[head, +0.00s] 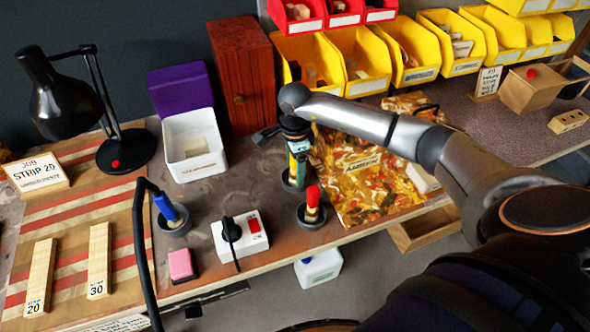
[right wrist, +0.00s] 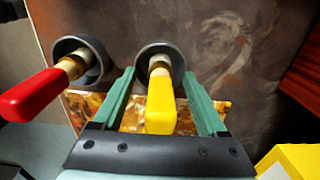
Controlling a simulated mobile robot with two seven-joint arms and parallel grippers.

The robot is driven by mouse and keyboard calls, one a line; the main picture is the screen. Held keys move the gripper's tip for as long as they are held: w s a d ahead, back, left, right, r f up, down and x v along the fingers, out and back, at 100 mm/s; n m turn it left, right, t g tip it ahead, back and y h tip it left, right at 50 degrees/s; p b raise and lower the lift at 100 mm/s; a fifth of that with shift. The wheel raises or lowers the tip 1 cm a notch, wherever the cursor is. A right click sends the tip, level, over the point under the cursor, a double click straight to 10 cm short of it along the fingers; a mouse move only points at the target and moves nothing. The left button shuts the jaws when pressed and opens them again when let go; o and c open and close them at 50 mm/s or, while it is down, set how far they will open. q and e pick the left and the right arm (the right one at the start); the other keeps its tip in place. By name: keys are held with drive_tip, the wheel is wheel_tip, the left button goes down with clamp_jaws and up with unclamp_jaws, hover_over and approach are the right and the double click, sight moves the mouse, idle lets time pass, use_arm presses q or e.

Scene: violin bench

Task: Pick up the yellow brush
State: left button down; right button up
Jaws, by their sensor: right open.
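The yellow brush (right wrist: 160,108) stands handle-up in a round dark cup (right wrist: 178,52) in the right wrist view. My right gripper (right wrist: 157,76) is open, with one green finger on each side of the yellow handle. Small gaps show between the handle and both fingers. In the head view my right gripper (head: 298,165) reaches down over the cup (head: 291,185), and the gripper mostly hides the brush there. My left gripper does not show.
A red brush (head: 313,196) stands in its own cup just in front, close beside the gripper in the right wrist view (right wrist: 32,95). A blue-handled tool (head: 165,206), a switch box (head: 240,233) and a white box (head: 193,145) are to the left. A patterned cloth (head: 365,200) lies to the right.

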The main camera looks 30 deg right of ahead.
drive_tip(key=shift+c, duration=0.2)
clamp_jaws()
idle(0.5)
